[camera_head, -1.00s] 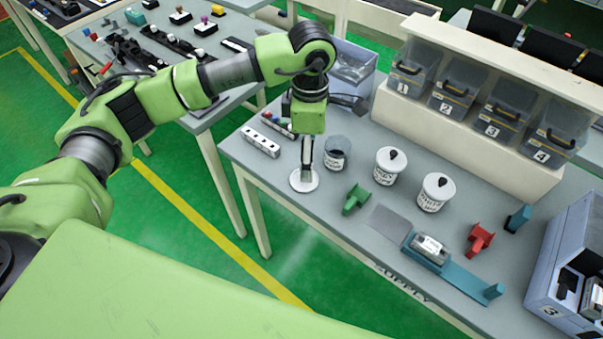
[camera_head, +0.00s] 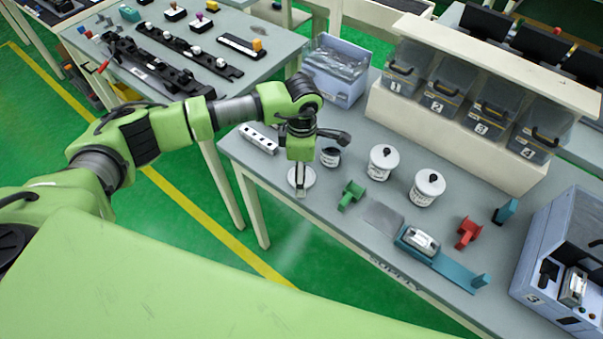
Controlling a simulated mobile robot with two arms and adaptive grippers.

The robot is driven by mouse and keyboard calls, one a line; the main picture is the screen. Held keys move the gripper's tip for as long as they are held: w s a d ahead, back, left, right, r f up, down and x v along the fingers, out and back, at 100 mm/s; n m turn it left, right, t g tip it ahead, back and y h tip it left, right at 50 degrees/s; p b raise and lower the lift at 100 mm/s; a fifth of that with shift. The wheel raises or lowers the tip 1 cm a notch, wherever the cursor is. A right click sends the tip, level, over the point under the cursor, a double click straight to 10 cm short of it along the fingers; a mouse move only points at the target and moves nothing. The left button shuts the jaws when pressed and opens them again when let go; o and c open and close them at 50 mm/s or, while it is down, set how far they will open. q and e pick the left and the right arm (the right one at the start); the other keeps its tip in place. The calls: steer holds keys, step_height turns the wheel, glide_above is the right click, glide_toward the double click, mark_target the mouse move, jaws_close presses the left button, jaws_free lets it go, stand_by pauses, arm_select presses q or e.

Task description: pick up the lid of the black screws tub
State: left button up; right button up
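A round white lid (camera_head: 311,179) lies flat on the grey table near its left front edge. An open dark grey tub (camera_head: 331,158) stands just behind and to the right of it, partly hidden by my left arm. My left gripper (camera_head: 300,186) points down over the lid, its fingers overlapping the lid in the picture. The fingers hide the lid's middle, and I cannot tell whether they touch or grip it. Two white tubs with black-knobbed lids stand to the right: one in the middle (camera_head: 383,166), one farther right (camera_head: 426,190). Their labels are too small to read. My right gripper is out of view.
A green part (camera_head: 350,194) lies close to the lid's right. A white block with holes (camera_head: 259,139) is to the left. Numbered bins (camera_head: 440,97) stand behind the tubs. A teal fixture (camera_head: 452,271) and a red part (camera_head: 467,233) are at the right.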

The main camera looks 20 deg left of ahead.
arm_select(q)
steer(key=c, duration=0.9)
steer(key=shift+c, duration=0.2)
